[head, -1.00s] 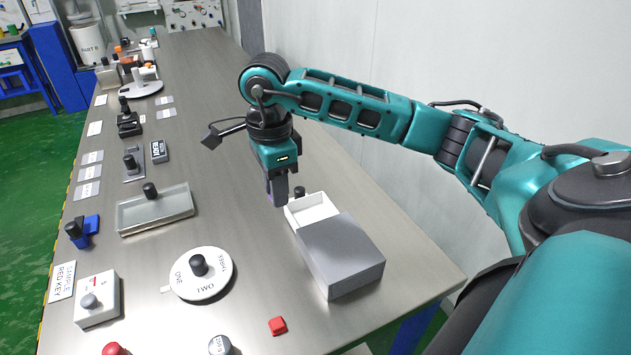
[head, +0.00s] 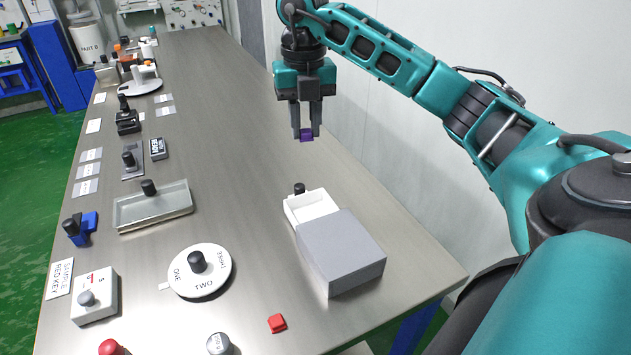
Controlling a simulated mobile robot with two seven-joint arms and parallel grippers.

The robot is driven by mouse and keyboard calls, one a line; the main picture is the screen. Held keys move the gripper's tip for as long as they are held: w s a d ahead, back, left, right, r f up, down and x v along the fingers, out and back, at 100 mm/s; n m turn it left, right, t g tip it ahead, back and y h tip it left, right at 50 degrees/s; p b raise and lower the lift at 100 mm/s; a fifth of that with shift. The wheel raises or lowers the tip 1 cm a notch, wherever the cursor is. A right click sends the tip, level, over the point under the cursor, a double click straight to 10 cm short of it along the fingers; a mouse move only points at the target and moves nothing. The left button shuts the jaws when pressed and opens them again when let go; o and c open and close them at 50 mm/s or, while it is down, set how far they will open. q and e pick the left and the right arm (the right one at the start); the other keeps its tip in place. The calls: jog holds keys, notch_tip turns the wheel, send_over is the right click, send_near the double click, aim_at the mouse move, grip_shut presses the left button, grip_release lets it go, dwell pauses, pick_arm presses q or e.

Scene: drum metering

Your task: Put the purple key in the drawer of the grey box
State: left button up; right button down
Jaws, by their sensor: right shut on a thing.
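The purple key (head: 306,136) is a small purple block between the fingertips of my right gripper (head: 306,134). The gripper is shut on it and holds it up in the air, above and beyond the grey box. The grey box (head: 341,250) stands at the right side of the table. Its white drawer (head: 311,207) is pulled out on the far side, with a black knob (head: 299,188) at its end. The part of the drawer floor that shows looks empty. My left gripper is not in view.
A red block (head: 277,323) lies in front of the grey box. A white dial (head: 200,271) and a shallow tray (head: 153,207) stand to the left. The wall (head: 345,90) runs close behind the table's right edge. The table between tray and drawer is clear.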

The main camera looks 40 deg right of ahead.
jog(key=shift+d+r+m, duration=0.25)
jog(key=shift+d+m, duration=0.05)
jog(key=shift+m, duration=0.5)
jog(key=shift+f, duration=0.35)
jog(key=b, duration=0.2)
send_over(310, 213)
notch_tip(310, 213, down, 14)
jog(key=shift+f, duration=0.2)
notch_tip(310, 213, down, 5)
jog(key=shift+r, duration=0.1)
jog(key=shift+b, duration=0.3)
jog(key=c, duration=1.4)
grip_release()
jog(key=o, duration=0.5)
